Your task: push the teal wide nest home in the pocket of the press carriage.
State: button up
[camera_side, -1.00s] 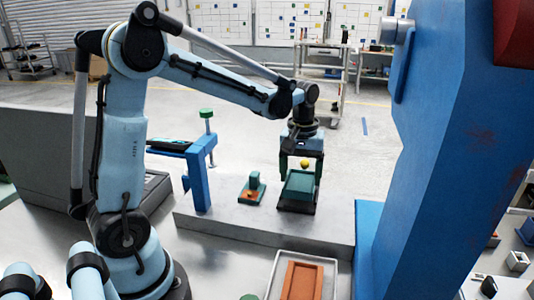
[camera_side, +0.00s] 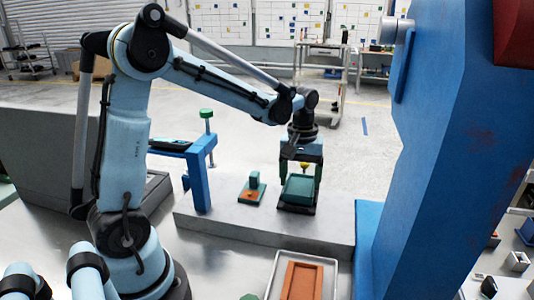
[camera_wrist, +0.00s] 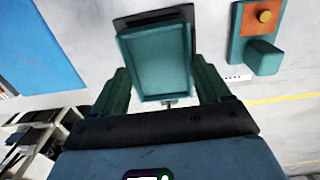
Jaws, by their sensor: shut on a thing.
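The teal wide nest (camera_side: 299,189) is a shallow open tray, over the dark press carriage (camera_side: 296,209) in the side view. In the wrist view the nest (camera_wrist: 157,68) hides most of the carriage (camera_wrist: 150,19), whose black edge shows past the nest's far end. My gripper (camera_side: 300,173) points down from above and is shut on the nest. Its green fingers stand on either side of the nest in the wrist view. The pocket is hidden under the nest, so I cannot tell how deep the nest sits or whether it is level.
A teal fixture with an orange plate (camera_side: 250,196) stands just left of the carriage. A blue stand with a green knob (camera_side: 207,113) is further left. A large blue column (camera_side: 430,160) rises at the right.

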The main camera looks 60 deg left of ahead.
aim_at(299, 186)
jog(key=shift+f, duration=0.3)
jog(key=o, duration=1.2)
jog(key=shift+o, duration=0.2)
notch_tip(299, 186, up, 12)
jog(key=shift+a, duration=0.15)
jog(key=s+d+f+m+t, duration=0.6)
jog(key=s+d+m+t, duration=0.1)
jog(key=s+m, duration=0.2)
jog(key=shift+s+f, duration=0.15)
jog(key=shift+s, duration=0.55)
